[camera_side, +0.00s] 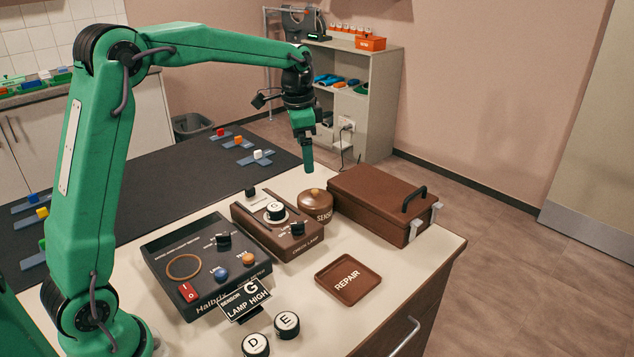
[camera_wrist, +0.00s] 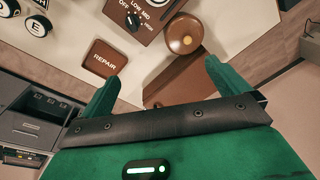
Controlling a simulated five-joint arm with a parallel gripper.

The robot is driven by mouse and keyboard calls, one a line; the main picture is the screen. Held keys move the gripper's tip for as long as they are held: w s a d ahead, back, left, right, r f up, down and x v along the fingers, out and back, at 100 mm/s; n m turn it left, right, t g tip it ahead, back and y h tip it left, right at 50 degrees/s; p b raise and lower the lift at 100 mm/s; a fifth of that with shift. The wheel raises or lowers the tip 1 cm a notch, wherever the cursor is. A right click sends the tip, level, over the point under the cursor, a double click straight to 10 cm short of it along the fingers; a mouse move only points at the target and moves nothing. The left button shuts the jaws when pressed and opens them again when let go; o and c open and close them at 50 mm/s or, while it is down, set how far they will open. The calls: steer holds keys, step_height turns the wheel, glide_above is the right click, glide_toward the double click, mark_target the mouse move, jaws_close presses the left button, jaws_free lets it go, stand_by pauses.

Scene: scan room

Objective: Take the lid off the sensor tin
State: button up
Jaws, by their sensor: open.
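The sensor tin (camera_side: 316,211) is a round brown tin with part of its "SENSOR" label showing on the side. Its lid (camera_side: 315,195) sits on top, with a small tan knob in the middle. In the wrist view the lid (camera_wrist: 177,42) is a brown disc seen from above, beyond my fingers. My gripper (camera_side: 308,170) points down above and behind the tin in the side view, apart from it. The wrist view shows my gripper (camera_wrist: 160,88) with its two green fingers spread wide and nothing held between them.
A brown case (camera_side: 375,195) with a black handle stands right beside the tin. A check-lamp box (camera_side: 285,240) stands on its left. A REPAIR tray (camera_side: 348,280) lies in front, also in the wrist view (camera_wrist: 105,75). Round pieces D (camera_side: 255,345) and E (camera_side: 287,325) stand near the front.

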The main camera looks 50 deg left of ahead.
steer(key=m+g, duration=0.1)
steer(key=m, duration=0.1)
glide_above(315, 190)
step_height(315, 190, down, 9)
steer(key=shift+s+d, duration=0.1)
steer(key=shift+s, duration=0.05)
steer(key=shift+f, duration=3.9)
